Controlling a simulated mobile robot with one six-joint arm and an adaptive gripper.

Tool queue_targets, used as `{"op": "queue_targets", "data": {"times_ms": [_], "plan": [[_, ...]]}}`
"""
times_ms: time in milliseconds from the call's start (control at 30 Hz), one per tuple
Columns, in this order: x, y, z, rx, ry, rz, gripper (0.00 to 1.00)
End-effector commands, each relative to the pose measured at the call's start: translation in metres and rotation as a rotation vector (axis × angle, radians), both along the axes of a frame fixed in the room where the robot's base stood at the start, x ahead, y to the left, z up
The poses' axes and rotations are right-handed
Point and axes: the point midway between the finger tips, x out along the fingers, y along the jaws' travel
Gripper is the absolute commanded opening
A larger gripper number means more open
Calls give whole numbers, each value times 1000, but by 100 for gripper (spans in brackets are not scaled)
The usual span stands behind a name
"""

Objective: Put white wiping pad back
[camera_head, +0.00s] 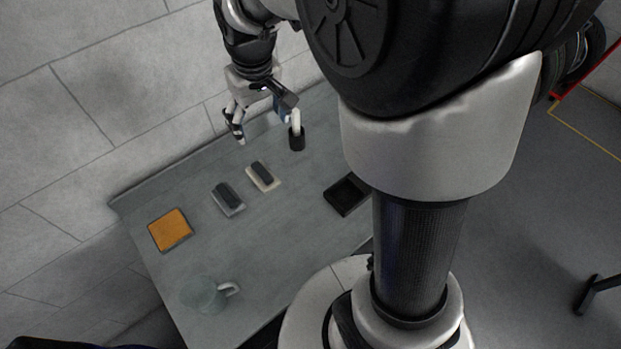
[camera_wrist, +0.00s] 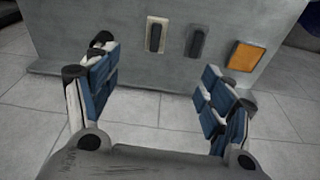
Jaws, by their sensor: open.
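The white wiping pad (camera_head: 263,177) lies on the grey table (camera_head: 275,222), a pale base with a dark handle on top. It also shows beyond my fingers in the wrist view (camera_wrist: 156,36). My gripper (camera_head: 264,128) is open above the table's far end, apart from the pad, with nothing between its fingers. In the wrist view my gripper (camera_wrist: 158,75) shows its blue finger pads spread wide. The black tray (camera_head: 347,194) lies on the table to the right of the pad, partly hidden by my body.
A grey pad (camera_head: 228,199) and an orange square (camera_head: 170,230) lie left of the white pad. A glass mug (camera_head: 205,294) stands at the near end.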

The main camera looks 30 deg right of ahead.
Motion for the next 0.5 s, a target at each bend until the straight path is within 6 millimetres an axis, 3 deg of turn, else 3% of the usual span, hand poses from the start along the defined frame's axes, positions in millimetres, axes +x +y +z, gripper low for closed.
{"op": "queue_targets", "data": {"times_ms": [33,200,333,500], "plan": [[-18,0,19,1,-26,-8,74],[-79,0,59,7,-87,-38,74],[-127,0,75,14,-136,-60,74],[-184,0,81,22,-194,-87,74]]}}
